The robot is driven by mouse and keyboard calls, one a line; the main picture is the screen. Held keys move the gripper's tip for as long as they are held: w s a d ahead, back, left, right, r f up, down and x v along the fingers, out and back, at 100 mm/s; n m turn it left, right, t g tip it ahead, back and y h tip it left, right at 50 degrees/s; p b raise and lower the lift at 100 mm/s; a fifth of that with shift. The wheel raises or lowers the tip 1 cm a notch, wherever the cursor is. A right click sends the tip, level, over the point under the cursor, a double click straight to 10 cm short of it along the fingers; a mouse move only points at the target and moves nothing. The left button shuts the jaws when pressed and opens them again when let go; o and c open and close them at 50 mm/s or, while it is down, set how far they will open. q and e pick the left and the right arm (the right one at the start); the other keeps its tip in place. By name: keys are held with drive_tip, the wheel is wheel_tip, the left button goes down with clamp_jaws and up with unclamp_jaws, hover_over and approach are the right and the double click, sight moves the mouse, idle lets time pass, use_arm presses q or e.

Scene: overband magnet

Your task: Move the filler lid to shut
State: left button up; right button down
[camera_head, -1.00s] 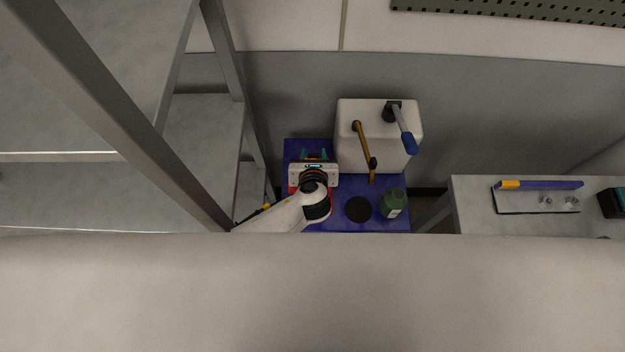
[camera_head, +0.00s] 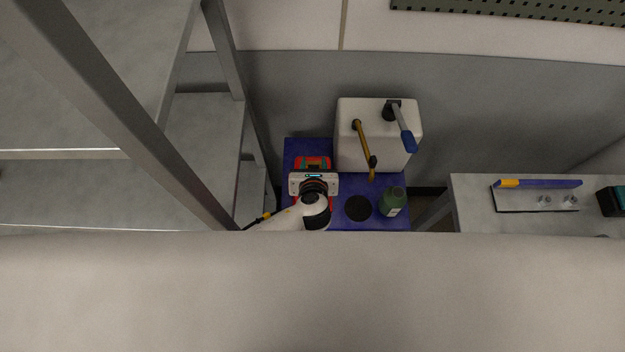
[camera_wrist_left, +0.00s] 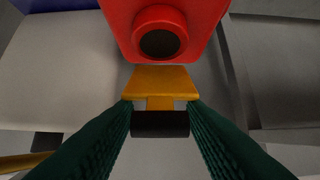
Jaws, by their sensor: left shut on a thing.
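The filler lid (camera_wrist_left: 160,83) is yellow with a black tab (camera_wrist_left: 160,124), in the left wrist view. My left gripper (camera_wrist_left: 160,112) has its dark green fingers on both sides of the tab and is shut on it. The lid lies beside the lower edge of a red body (camera_wrist_left: 168,12). The round dark opening of the filler neck (camera_wrist_left: 160,42) on that body is uncovered. In the head view the red body (camera_head: 313,159) shows just beyond my left wrist, which hides much of it. The lid is too small to make out there. My right gripper is out of view.
The red body stands on a blue surface (camera_head: 355,187). A black disc (camera_head: 358,208), a green bottle (camera_head: 393,202) and a white tank (camera_head: 355,108) with yellow and blue handles are to its right. A metal shelf frame (camera_head: 224,60) rises close on the left. A grey bench (camera_head: 475,210) is right.

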use_arm(q)
drive_tip(key=shift+s+f, duration=0.45)
drive_tip(key=shift+f, duration=0.05)
drive_tip(key=shift+s+f, duration=0.6)
drive_tip(key=shift+s+a+f+b, duration=0.1)
drive_tip(key=shift+s+f+b, duration=0.45)
drive_tip(key=shift+f, duration=0.25)
clamp_jaws()
drive_tip(key=o, duration=0.8)
unclamp_jaws()
drive_tip(key=shift+w+r, duration=0.1)
drive_tip(key=shift+r, duration=0.1)
drive_tip(key=shift+w+r, duration=0.1)
drive_tip(key=shift+w, duration=0.1)
drive_tip(key=shift+r, duration=0.15)
